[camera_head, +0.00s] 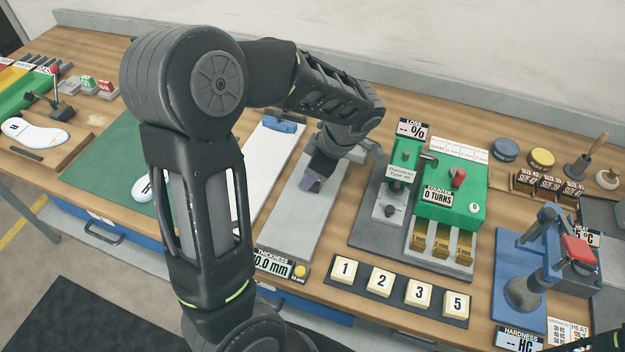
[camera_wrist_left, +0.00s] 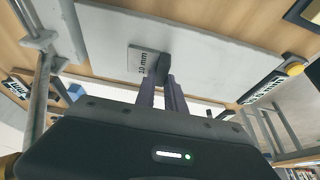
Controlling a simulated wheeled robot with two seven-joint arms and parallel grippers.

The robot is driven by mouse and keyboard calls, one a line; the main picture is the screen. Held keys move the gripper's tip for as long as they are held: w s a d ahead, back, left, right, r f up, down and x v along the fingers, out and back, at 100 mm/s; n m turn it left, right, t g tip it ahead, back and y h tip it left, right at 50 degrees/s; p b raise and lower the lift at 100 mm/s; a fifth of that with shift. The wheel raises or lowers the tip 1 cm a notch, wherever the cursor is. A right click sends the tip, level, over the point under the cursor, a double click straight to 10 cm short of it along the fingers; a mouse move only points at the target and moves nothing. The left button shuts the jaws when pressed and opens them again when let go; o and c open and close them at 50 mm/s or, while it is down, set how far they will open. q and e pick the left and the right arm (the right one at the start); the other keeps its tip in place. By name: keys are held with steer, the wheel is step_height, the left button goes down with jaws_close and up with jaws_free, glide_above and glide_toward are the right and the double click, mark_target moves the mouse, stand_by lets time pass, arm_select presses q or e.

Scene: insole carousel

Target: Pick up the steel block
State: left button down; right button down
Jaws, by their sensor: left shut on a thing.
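The steel block (camera_wrist_left: 142,62) shows in the left wrist view as a grey block marked "10 mm". It is at the fingertips of my left gripper (camera_wrist_left: 164,72), against the pale grey plate of the thickness gauge (camera_wrist_left: 215,50). The fingers are close together and shut on the block. In the head view my left gripper (camera_head: 312,178) points down over the upper part of the gauge plate (camera_head: 290,225), and I cannot make out the block there. Whether the block touches the plate is unclear.
The thickness display (camera_head: 272,266) with a yellow button is at the plate's near end. A green turn-counter machine (camera_head: 455,190) stands to the right, with numbered keys (camera_head: 400,290) in front. A blue hardness press (camera_head: 540,265) is farther right. A green mat (camera_head: 110,165) lies left.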

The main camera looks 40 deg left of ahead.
arm_select(q)
steer(key=shift+r, duration=0.15)
step_height(320, 180, up, 10)
steer(key=b, duration=0.1)
stand_by(0.3)
steer(key=shift+w, duration=0.1)
stand_by(0.5)
